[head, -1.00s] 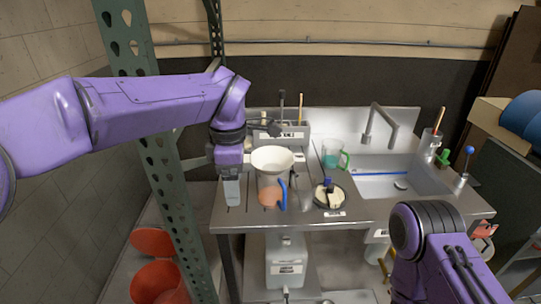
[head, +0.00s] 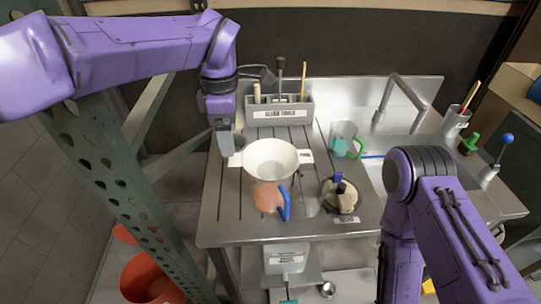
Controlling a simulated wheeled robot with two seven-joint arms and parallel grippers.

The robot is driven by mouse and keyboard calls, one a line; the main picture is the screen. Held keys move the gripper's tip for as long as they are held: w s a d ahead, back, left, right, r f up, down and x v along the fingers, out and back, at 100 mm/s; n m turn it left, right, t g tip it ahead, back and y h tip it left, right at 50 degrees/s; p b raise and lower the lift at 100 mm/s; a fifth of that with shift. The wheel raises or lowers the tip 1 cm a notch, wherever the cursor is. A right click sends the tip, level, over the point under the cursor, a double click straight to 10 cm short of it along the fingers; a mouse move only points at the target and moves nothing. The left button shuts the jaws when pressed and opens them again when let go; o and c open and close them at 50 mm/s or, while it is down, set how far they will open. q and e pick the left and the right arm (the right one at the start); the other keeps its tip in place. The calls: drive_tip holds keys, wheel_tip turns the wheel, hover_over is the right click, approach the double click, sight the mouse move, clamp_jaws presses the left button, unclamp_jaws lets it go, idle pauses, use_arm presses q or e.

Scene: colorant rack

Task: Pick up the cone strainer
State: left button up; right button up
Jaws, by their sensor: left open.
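The cone strainer (head: 271,156) is a cream, wide-rimmed cone with a small tab on its left and right sides. It sits over the counter, above an orange pitcher with a blue handle (head: 268,198) in the head view. Contact cannot be made out. My right arm shows at the lower right, but its gripper is not in view.
A grey tool holder (head: 279,112) stands behind the strainer. A clear cup with a green handle (head: 343,139) stands to the right, with a round dish with a dark-topped item (head: 341,196) nearer. The sink and faucet (head: 405,97) are farther right. A green metal post (head: 110,180) stands at left.

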sight(231, 159)
use_arm(q)
wheel_tip(231, 159, down, 10)
drive_tip(key=shift+s+p, duration=0.15)
drive_tip(key=shift+p, duration=0.55)
drive_tip(key=c, duration=1.1)
